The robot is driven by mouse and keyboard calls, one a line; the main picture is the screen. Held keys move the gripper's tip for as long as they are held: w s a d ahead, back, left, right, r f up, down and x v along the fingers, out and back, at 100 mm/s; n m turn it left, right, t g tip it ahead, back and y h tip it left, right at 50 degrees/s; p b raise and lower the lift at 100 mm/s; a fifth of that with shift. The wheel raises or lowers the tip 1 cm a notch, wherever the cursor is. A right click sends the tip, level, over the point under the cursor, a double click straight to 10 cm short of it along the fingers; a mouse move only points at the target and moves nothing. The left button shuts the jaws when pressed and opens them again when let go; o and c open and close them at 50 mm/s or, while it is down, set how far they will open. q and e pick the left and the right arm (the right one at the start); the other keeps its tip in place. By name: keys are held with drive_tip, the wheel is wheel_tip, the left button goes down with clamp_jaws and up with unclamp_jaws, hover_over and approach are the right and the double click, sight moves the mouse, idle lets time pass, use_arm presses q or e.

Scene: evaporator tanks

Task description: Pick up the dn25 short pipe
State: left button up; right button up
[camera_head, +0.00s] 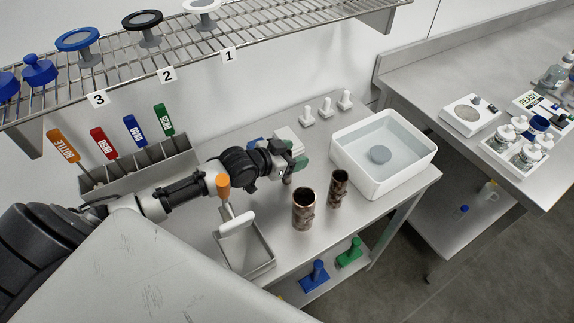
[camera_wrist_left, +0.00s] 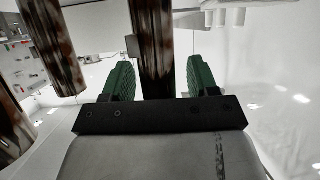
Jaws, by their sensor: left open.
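My left gripper (camera_head: 294,163) has green finger pads and reaches over the steel table from the left. In the left wrist view its fingers (camera_wrist_left: 158,77) are open, one on each side of a brown, rust-mottled pipe (camera_wrist_left: 153,45). I see a gap on both sides of that pipe. In the head view only a small dark part of it (camera_head: 287,180) shows below the gripper. Two wider mottled pipes stand upright to the right, a large one (camera_head: 304,212) and a middle one (camera_head: 339,190). I read no size marks on the pipes. My right gripper is not in view.
A white basin of water (camera_head: 384,190) stands right of the pipes. A metal tray with a white-and-orange handled tool (camera_head: 238,226) lies in front. A holder with labelled handles (camera_head: 130,176) stands behind my arm, and a wire shelf (camera_head: 185,62) hangs above.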

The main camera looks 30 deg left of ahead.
use_arm(q)
drive_tip(key=shift+s, duration=0.1)
drive_tip(key=shift+c, duration=0.2)
drive_tip(key=c, duration=1)
drive_tip(key=shift+r, duration=0.15)
